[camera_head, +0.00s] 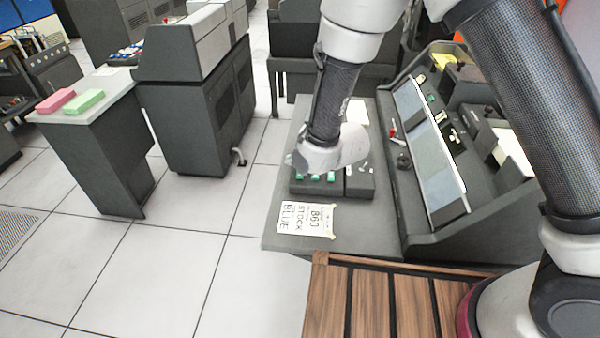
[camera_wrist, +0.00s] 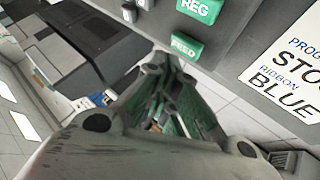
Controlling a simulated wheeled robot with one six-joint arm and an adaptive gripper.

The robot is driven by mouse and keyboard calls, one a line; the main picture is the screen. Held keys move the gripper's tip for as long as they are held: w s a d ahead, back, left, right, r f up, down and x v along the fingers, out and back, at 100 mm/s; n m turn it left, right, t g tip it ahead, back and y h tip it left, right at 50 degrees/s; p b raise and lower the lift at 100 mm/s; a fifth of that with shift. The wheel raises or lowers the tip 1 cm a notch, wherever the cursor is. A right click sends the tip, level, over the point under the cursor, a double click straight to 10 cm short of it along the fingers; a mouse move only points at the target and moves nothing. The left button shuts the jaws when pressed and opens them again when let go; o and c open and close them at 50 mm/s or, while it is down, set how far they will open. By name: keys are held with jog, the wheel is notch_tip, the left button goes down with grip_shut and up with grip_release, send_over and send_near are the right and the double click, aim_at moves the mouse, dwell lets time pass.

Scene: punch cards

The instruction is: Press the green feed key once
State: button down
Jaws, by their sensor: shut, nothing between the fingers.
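The green FEED key (camera_wrist: 186,46) shows in the wrist view, just beyond my fingertips at the upper centre. A larger green REG key (camera_wrist: 200,9) is above it on the same dark panel. My gripper (camera_wrist: 164,66) is shut and empty, its tips close to the FEED key; I cannot tell whether they touch it. In the head view, my wrist covers much of the key unit (camera_head: 361,188), and several green keys show below it. I cannot tell there which one is FEED.
A white printed card (camera_head: 306,218) lies near the keys, and also at right in the wrist view (camera_wrist: 290,62). A sloped console (camera_head: 430,150) stands right of my wrist. Pink (camera_head: 56,101) and green (camera_head: 85,101) blocks lie on a far-left stand. Open floor lies left.

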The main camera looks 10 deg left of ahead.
aim_at(297, 174)
jog(key=shift+r, duration=2.5)
jog(key=shift+s+f, duration=0.1)
jog(key=shift+f, duration=0.05)
jog(key=s+d+f+m+g+h, duration=0.1)
jog(key=s+d+f+g, duration=0.1)
jog(key=s+d+f, duration=0.1)
jog(key=s+d+f+m+g+h, duration=0.1)
jog(key=s, duration=0.1)
jog(key=shift+s+d+f+m+h, duration=0.25)
jog(key=shift+d+f+m+h, duration=0.05)
jog(key=s+d+r+m+h, duration=0.1)
jog(key=s+d+r+m, duration=0.4)
jog(key=d+r, duration=0.5)
jog(key=s+d+r+m+h, duration=0.1)
jog(key=s+d+r+m, duration=0.4)
jog(key=d+r, duration=0.5)
jog(key=s+d+r+m+h, duration=0.2)
jog(key=s+d+r+m, duration=0.3)
jog(key=d, duration=1.8)
notch_tip(297, 174, up, 5)
jog(key=shift+d+r+t, duration=0.15)
jog(key=shift+d+t, duration=0.2)
jog(key=shift+t, duration=0.05)
